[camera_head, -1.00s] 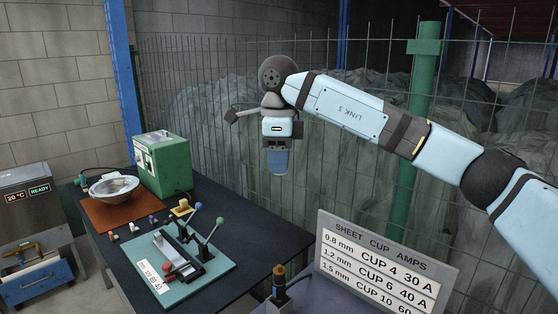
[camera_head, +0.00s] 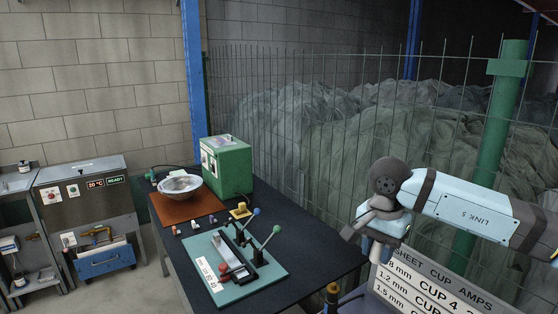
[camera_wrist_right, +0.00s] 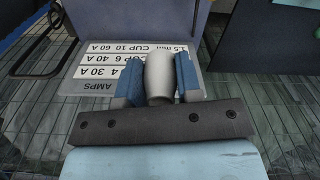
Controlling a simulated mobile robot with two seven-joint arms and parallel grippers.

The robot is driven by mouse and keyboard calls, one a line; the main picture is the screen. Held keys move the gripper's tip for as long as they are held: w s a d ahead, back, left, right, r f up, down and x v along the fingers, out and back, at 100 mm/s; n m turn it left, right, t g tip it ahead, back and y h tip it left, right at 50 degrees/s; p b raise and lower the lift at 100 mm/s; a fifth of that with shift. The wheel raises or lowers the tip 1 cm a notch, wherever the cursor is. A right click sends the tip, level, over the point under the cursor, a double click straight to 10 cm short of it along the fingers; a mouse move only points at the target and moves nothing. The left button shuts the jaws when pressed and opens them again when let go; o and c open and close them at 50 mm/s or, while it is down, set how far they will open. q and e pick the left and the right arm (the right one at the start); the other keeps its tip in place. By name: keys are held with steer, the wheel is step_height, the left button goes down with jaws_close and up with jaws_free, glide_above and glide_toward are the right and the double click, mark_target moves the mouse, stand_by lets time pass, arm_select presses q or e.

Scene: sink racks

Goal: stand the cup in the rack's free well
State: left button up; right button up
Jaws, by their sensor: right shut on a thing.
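My right gripper (camera_head: 378,252) is at the right of the head view, in front of the sheet/cup/amps sign. In the right wrist view my right gripper (camera_wrist_right: 159,85) has its blue fingers shut on a pale grey, rounded tube-like cup (camera_wrist_right: 159,76). I cannot make out a rack with a free well in either view. My left gripper is not in view.
A dark table holds a green box (camera_head: 226,166), a bowl (camera_head: 180,186) on a brown mat, and a teal board (camera_head: 262,288) with levers. The sign (camera_head: 438,281) stands close to my right gripper. A wire fence (camera_head: 320,180) runs behind. The table's right end is clear.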

steer(key=s+d+f+n+p, duration=0.1)
steer(key=s+d+f+n, duration=0.2)
steer(key=s+f+n, duration=0.4)
steer(key=shift+s+d+n, duration=0.15)
steer(key=shift+d+n, duration=0.25)
steer(key=shift+n, duration=0.5)
